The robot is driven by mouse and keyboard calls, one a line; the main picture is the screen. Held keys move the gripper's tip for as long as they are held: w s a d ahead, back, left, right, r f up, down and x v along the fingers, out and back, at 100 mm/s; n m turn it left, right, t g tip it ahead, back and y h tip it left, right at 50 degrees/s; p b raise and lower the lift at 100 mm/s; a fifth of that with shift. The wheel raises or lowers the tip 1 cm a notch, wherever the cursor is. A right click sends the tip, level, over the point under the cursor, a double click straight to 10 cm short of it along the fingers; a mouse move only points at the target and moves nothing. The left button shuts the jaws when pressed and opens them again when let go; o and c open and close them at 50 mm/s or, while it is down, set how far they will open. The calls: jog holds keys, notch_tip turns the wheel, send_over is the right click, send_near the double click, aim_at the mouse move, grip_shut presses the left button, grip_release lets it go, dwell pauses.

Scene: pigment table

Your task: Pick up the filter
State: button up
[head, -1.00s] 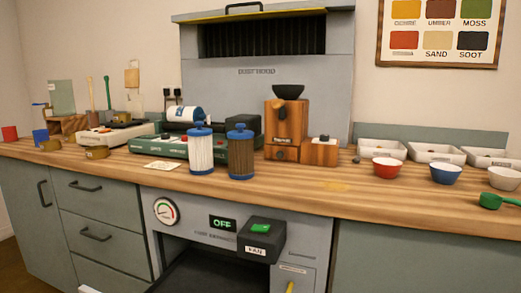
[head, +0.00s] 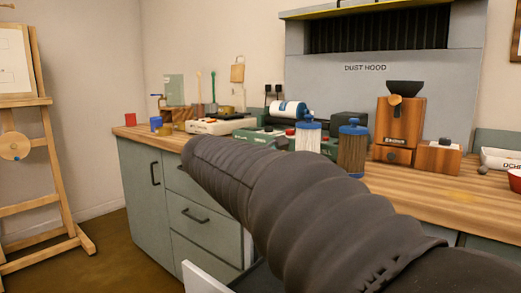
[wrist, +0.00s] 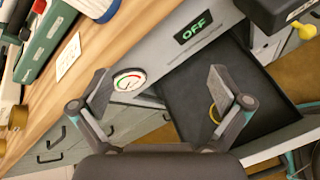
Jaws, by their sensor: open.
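Two ribbed, cylindrical filters with blue caps stand upright side by side on the wooden counter in the head view. One is white (head: 308,138), the other brown (head: 352,152). The brown one's lower end is close to the dark ribbed arm cover in front. In the wrist view, a white and blue piece at the top edge looks like the base of the white filter (wrist: 97,8). My gripper (wrist: 158,82) is open and empty, its fingers wide apart over the front of the counter and cabinet. The brown filter cannot be made out in the wrist view.
A wooden grinder (head: 399,125) stands right of the filters, and a green device (head: 262,137) left of them. Below the counter edge, the wrist view shows a gauge (wrist: 129,80), an OFF display (wrist: 193,27) and an open dark bay (wrist: 190,95). An easel (head: 30,150) stands far left.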

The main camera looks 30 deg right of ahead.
aim_at(300, 132)
jog(key=w+d+r+n+h+b, duration=0.1)
jog(key=w+d+r+n+h, duration=0.4)
jog(key=w+r, duration=0.4)
jog(key=shift+g+h, duration=0.5)
jog(key=shift+h, duration=0.1)
jog(key=d, duration=0.3)
jog(key=w+d, duration=0.1)
jog(key=d, duration=0.3)
jog(key=shift+w+d+r, duration=0.15)
jog(key=shift+w+d, duration=0.05)
jog(key=shift+w+d+f, duration=0.15)
jog(key=shift+w+d, duration=0.05)
jog(key=shift+d, duration=1.15)
jog(key=shift+w+d+f, duration=0.15)
jog(key=shift+d, duration=1.15)
jog(key=c, duration=1.4)
